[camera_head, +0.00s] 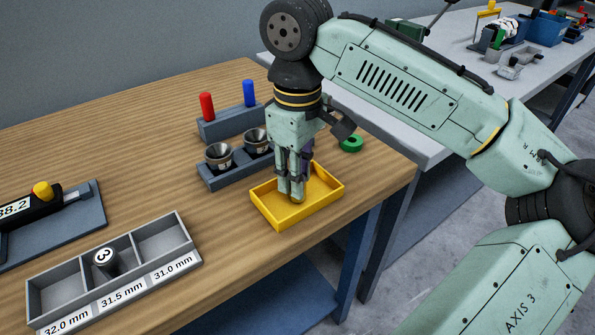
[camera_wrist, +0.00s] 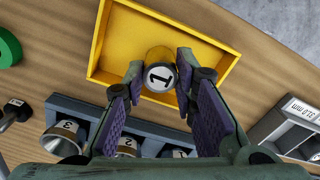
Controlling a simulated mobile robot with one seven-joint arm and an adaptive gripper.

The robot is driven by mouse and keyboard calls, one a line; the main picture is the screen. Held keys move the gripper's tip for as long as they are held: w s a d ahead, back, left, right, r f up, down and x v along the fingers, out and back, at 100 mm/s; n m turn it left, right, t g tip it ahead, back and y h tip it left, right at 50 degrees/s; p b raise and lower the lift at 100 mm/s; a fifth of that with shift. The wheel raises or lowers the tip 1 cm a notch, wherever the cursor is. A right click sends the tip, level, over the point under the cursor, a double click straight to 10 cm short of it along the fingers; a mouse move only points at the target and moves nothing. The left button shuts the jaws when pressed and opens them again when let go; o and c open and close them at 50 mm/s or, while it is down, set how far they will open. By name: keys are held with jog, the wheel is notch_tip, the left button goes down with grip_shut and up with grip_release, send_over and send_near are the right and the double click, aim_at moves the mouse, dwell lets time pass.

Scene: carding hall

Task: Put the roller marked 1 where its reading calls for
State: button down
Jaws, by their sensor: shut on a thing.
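The roller marked 1 (camera_wrist: 160,76) shows its white numbered end between my fingertips in the wrist view, over the yellow tray (camera_wrist: 97,45). My gripper (camera_head: 292,197) points down into that yellow tray (camera_head: 278,220) in the head view and is shut on the roller, which the fingers mostly hide there. I cannot tell whether the roller touches the tray floor. A three-compartment grey box (camera_head: 70,279) carries labels 32.0 mm, 31.5 mm and 31.0 mm. A dark roller marked 3 (camera_head: 105,260) stands in its middle, 31.5 mm compartment. The other two are empty.
A gauge (camera_head: 30,212) with a yellow knob sits at the left, its display cut off, reading "38.2". A grey block (camera_head: 230,178) with metal cups stands behind the tray. Red (camera_head: 206,106) and blue (camera_head: 249,93) pegs and a green ring (camera_head: 351,144) are nearby.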

jog(key=c, duration=1.3)
grip_release()
jog(key=shift+f, duration=0.1)
notch_tip(320, 180, up, 12)
